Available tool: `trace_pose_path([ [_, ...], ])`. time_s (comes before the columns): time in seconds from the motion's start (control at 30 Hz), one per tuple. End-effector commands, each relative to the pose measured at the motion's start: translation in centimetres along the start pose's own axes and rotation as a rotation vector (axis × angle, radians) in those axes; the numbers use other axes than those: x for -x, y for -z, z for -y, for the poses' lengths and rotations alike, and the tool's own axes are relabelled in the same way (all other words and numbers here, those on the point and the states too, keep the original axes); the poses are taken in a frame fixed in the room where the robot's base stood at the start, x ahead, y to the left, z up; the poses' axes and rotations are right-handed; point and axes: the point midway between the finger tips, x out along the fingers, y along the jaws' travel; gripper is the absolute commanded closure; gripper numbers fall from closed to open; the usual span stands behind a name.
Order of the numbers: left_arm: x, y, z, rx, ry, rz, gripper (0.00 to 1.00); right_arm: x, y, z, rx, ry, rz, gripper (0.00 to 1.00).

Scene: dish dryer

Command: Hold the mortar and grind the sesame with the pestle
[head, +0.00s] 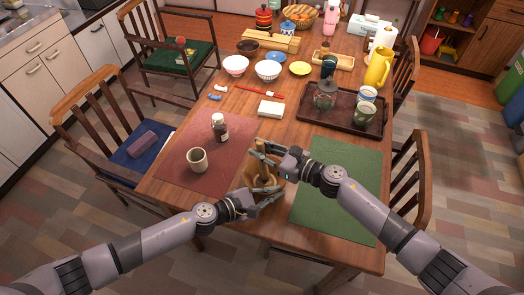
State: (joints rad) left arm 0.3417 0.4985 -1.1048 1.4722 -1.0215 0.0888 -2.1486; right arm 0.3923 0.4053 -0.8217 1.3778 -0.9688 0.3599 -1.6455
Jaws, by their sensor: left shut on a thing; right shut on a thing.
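The brown mortar (262,184) stands on the wooden table near its front edge, between a red mat and a green mat. My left gripper (262,203) is shut on the mortar's near rim. The wooden pestle (257,163) stands roughly upright with its lower end in the mortar. My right gripper (264,154) is shut on the pestle's upper part from the right. The inside of the mortar is mostly hidden by my grippers, and I cannot make out the sesame.
The red mat (178,168) holds a beige cup (197,160) and a dark jar with a white lid (219,128). The green mat (338,190) is bare. A brown tray (342,118) with green cups and a glass pot stands behind it. A white box (270,108) lies behind the mortar.

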Motion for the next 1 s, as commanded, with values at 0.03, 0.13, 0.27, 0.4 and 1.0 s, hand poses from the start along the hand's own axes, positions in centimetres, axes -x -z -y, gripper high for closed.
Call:
trace_pose_path([
  [0.03,0.0,-0.1,0.0,-0.003,0.001,0.002,1.00,-0.2,0.3,-0.2,-0.002,-0.002,-0.004,1.00],
  [0.13,0.0,-0.1,0.0,-0.003,0.001,0.003,1.00,-0.2,0.3,-0.5,-0.003,-0.003,-0.005,1.00],
  [0.27,0.0,-0.1,0.0,-0.003,0.001,0.003,1.00,-0.4,0.2,-1.2,-0.005,-0.005,-0.006,1.00],
  [0.4,0.0,-0.1,0.0,-0.003,0.001,0.003,1.00,-0.5,0.1,-1.7,-0.004,-0.003,-0.005,1.00],
  [1.0,0.0,-0.1,0.0,-0.002,0.001,0.002,1.00,1.4,0.4,-2.4,-0.004,-0.002,-0.006,1.00],
])
